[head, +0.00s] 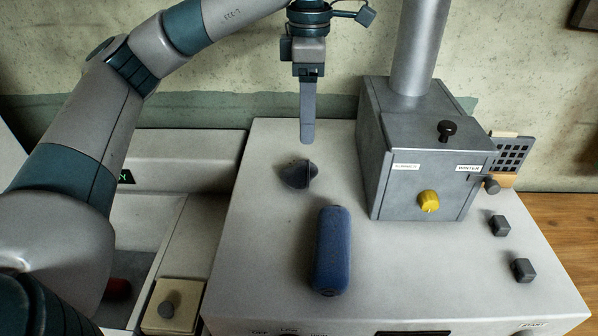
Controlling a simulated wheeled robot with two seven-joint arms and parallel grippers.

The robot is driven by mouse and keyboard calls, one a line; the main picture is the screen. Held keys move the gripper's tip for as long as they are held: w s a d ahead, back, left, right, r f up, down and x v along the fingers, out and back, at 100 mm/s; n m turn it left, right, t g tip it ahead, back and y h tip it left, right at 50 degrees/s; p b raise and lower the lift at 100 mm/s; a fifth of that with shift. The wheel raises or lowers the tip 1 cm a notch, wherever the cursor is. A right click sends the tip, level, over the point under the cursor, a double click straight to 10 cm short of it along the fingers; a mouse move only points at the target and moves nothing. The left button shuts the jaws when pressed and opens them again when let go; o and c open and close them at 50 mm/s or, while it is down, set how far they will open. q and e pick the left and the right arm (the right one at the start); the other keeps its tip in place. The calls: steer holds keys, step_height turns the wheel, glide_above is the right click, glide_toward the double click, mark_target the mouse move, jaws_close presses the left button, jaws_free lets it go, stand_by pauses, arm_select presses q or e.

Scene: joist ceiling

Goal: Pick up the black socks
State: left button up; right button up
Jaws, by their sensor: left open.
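The black socks look like a small dark grey, folded lump (297,174) on the pale top of the appliance (262,250), left of the metal box. My left gripper (308,135) points down just above and behind the lump in the head view, apart from it. I see its fingers edge-on, one behind the other; it is open with nothing held. My right gripper is out of view.
A dark blue rounded cylinder (332,250) lies just in front of the lump. A grey metal box (425,150) with a vertical pipe (419,45) and yellow knob (428,201) stands to the right. A lower recess with a red object (117,290) lies left.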

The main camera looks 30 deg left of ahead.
mark_target(305, 165)
arm_select(q)
step_height(305, 165, down, 8)
steer(key=p, duration=0.3)
steer(key=shift+a, duration=0.1)
steer(key=shift+f, duration=0.35)
steer(key=shift+f+p, duration=0.35)
steer(key=shift+p, duration=0.2)
steer(key=f, duration=0.1)
steer(key=f+p, duration=0.2)
steer(key=shift+w+a+f, duration=0.2)
steer(key=shift+a+f, duration=0.05)
steer(key=shift+f, duration=0.5)
steer(key=c, duration=1.1)
steer(key=shift+r, duration=0.2)
